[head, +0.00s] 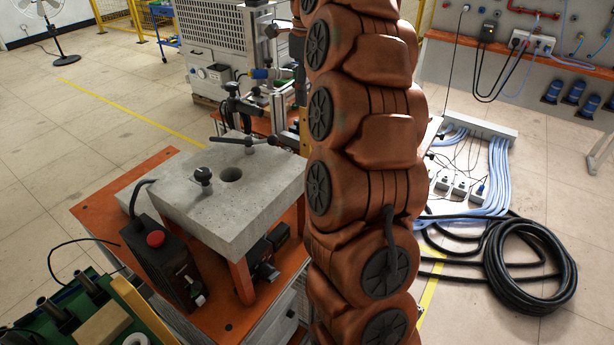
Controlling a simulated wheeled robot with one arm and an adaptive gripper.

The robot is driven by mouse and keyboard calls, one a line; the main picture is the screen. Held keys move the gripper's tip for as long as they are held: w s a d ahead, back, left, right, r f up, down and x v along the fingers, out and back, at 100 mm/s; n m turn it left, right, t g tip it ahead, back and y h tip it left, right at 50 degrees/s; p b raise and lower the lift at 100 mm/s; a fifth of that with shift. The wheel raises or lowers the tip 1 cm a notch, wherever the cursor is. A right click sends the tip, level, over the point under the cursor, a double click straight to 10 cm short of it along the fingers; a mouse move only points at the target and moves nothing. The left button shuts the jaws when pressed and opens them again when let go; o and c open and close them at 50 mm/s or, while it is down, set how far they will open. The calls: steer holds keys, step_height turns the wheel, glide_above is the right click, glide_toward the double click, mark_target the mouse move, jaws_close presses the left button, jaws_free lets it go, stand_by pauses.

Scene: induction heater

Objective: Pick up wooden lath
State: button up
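I cannot pick out the wooden lath with certainty. A tan, wood-coloured block (103,325) lies in a dark green tray (22,325) at the bottom left, cut by the lower edge of the picture. A yellowish strip (132,298) stands at the tray's right side; I cannot tell whether it is wood. The brown segmented arm in the middle is mine and hides part of the scene behind it. I cannot make out my gripper in this view.
A grey slab (255,205) with a round hole stands on an orange table (125,200). A coiled black cable (530,262) lies on the floor at right. Open floor (90,110) stretches at left.

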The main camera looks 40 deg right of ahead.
mark_target(306, 116)
steer(key=shift+f+b, duration=0.55)
steer(key=shift+f, duration=0.35)
steer(key=shift+w+f+p, duration=0.2)
steer(key=shift+f+p, duration=0.25)
steer(key=shift+f, duration=0.15)
steer(key=shift+w+f+p, duration=0.2)
steer(key=shift+f+p, duration=0.25)
steer(key=shift+f, duration=0.1)
steer(key=shift+f+p, duration=0.35)
steer(key=shift+f, duration=1.05)
steer(key=shift+w, duration=0.1)
jaws_close()
